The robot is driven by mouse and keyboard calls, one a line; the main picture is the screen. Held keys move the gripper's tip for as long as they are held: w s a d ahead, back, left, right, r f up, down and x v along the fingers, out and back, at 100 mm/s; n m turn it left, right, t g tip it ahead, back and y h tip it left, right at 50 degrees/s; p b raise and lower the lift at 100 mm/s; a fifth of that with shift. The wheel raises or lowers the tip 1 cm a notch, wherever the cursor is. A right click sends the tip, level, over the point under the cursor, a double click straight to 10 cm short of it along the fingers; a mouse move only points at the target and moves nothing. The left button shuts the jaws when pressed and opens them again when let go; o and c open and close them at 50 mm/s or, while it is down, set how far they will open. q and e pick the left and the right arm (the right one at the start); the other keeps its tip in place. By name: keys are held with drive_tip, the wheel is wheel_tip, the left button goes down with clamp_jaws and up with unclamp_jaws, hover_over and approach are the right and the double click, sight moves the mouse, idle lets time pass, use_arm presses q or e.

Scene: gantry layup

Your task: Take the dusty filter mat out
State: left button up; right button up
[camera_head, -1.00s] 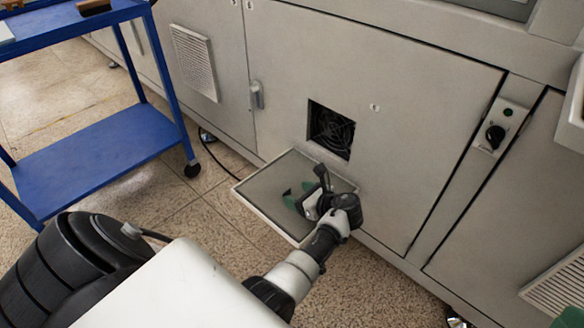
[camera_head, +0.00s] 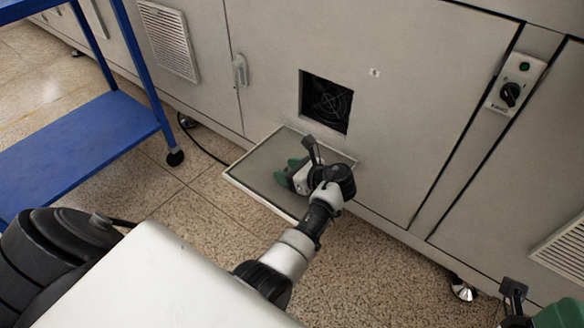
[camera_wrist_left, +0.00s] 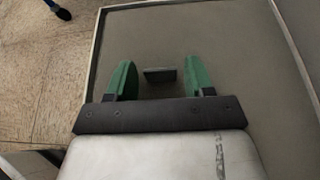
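A pale-framed flap (camera_head: 245,183) hangs folded out below a square opening in the cabinet. A flat grey sheet (camera_head: 262,160), which looks like the filter mat, fills its frame. The left wrist view shows the grey sheet (camera_wrist_left: 235,50) with a small dark tab (camera_wrist_left: 160,74) on it. My left gripper (camera_head: 285,174) is over the flap. In the left wrist view its two green fingers (camera_wrist_left: 158,80) are apart, one on each side of the tab, with gaps visible. A green part of my right gripper (camera_head: 560,316) shows at the bottom right corner, mostly cut off.
A fan (camera_head: 328,102) sits inside the square opening. A blue cart (camera_head: 85,140) stands at the left. The cabinet has a handle (camera_head: 240,70), a switch box (camera_head: 514,84) and vent grilles.

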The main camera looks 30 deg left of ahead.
use_arm(q)
drive_tip(key=c, duration=0.7)
